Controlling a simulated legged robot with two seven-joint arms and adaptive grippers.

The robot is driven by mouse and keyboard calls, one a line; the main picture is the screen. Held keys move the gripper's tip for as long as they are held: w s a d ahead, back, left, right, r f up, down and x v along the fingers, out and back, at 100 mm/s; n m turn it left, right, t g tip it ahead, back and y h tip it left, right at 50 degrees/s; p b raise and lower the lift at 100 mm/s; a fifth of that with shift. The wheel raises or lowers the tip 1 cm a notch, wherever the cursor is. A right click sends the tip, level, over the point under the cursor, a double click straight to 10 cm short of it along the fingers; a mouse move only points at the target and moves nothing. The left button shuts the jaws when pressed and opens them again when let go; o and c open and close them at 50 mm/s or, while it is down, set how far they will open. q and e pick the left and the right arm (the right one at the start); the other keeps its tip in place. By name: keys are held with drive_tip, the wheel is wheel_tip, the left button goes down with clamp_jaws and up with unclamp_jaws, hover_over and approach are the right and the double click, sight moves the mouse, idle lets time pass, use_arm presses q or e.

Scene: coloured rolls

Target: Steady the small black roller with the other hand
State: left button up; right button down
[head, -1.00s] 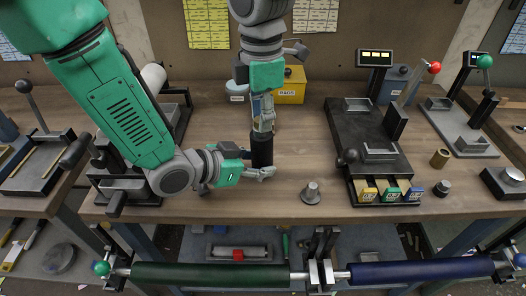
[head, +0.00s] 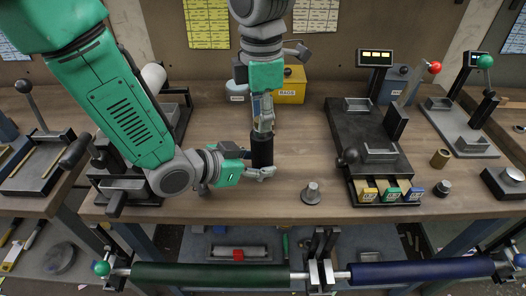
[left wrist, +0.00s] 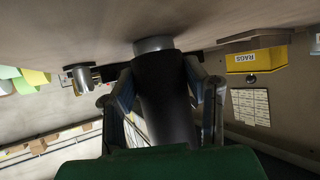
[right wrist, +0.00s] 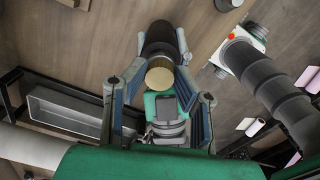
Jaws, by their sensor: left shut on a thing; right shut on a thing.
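The small black roller (head: 262,149) stands upright over the wooden bench, left of its middle. My left gripper (head: 259,165) comes in from the left and is shut around the roller's lower part. My right gripper (head: 263,124) reaches down from above and is shut on the roller's upper end. In the left wrist view the black roller (left wrist: 166,105) lies between the fingers, with a grey end towards the bench. In the right wrist view the roller's brass-coloured end (right wrist: 160,77) and black body sit between the fingers. The fingers partly hide the roller.
A grey flanged peg (head: 311,193) stands right of the roller. A dark fixture (head: 370,135) with coloured blocks is further right. A yellow rags box (head: 291,88) stands behind. Green and blue long rollers (head: 208,275) run along the front below the bench. Bare bench lies around the peg.

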use_arm(q)
drive_tip(key=shift+d, duration=0.1)
use_arm(e)
drive_tip(key=c, duration=1.6)
unclamp_jaws()
drive_tip(key=shift+r, duration=0.1)
use_arm(q)
drive_tip(key=shift+c, duration=0.2)
use_arm(e)
drive_tip(key=shift+r, duration=3.45)
use_arm(q)
drive_tip(key=o, duration=1.4)
use_arm(e)
drive_tip(key=shift+w, duration=0.1)
use_arm(q)
drive_tip(key=shift+o, duration=0.2)
drive_tip(key=shift+p+v, duration=0.35)
drive_tip(key=shift+v, duration=4.15)
use_arm(e)
drive_tip(key=shift+r, duration=0.25)
